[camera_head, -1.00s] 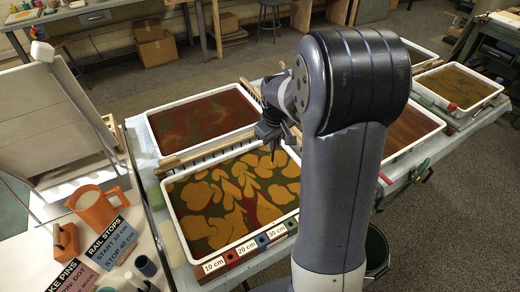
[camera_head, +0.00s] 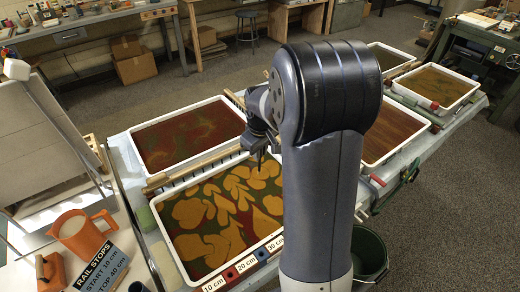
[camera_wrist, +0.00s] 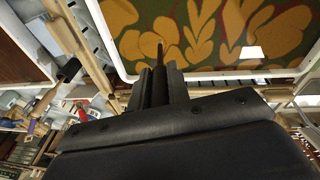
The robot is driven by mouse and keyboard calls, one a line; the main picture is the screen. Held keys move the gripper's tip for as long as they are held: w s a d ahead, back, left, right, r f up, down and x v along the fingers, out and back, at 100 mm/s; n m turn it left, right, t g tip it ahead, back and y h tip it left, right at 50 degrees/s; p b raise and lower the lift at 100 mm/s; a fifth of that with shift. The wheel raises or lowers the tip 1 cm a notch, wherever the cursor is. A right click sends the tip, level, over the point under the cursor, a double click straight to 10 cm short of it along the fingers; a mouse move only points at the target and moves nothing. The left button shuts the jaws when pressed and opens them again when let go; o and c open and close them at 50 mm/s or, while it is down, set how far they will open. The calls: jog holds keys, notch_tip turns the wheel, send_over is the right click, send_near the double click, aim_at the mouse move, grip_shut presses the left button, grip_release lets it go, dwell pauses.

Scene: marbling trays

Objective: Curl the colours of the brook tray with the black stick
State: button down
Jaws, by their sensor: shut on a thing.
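My gripper (camera_head: 258,146) is shut on the black stick (camera_wrist: 160,54), which points out from between the fingers in the wrist view. In the head view the stick (camera_head: 259,163) hangs down near the far edge of the near tray (camera_head: 168,243). This white-rimmed tray holds yellow leaf-like blobs on green and red. Its rim also shows in the wrist view (camera_wrist: 215,74). I cannot tell whether the stick's tip touches the liquid. No name reading brook is legible, and my arm hides the tray's right part.
A red-green tray (camera_head: 138,155) lies behind. A wooden rail with comb-like teeth (camera_head: 205,164) runs between. Blocks marked in cm (camera_head: 231,275) line the near edge. More trays stand right of my arm. An orange jug (camera_head: 80,235) and signs (camera_head: 102,268) lie at left.

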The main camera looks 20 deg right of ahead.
jog(key=shift+s+b+x, duration=0.15)
jog(key=shift+b+x, duration=0.4)
jog(key=shift+x, duration=0.3)
jog(key=shift+s+b+x, duration=0.2)
jog(key=shift+b+x, duration=0.35)
jog(key=shift+x, duration=0.35)
jog(key=shift+s+b+x, duration=0.15)
jog(key=shift+b+x, duration=0.4)
jog(key=shift+x, duration=0.3)
jog(key=shift+w+d+f, duration=0.1)
jog(key=shift+w+d, duration=0.35)
jog(key=shift+d, duration=0.3)
jog(key=shift+w+d+p, duration=0.5)
jog(key=shift+w+d, duration=0.05)
jog(key=shift+w, duration=0.4)
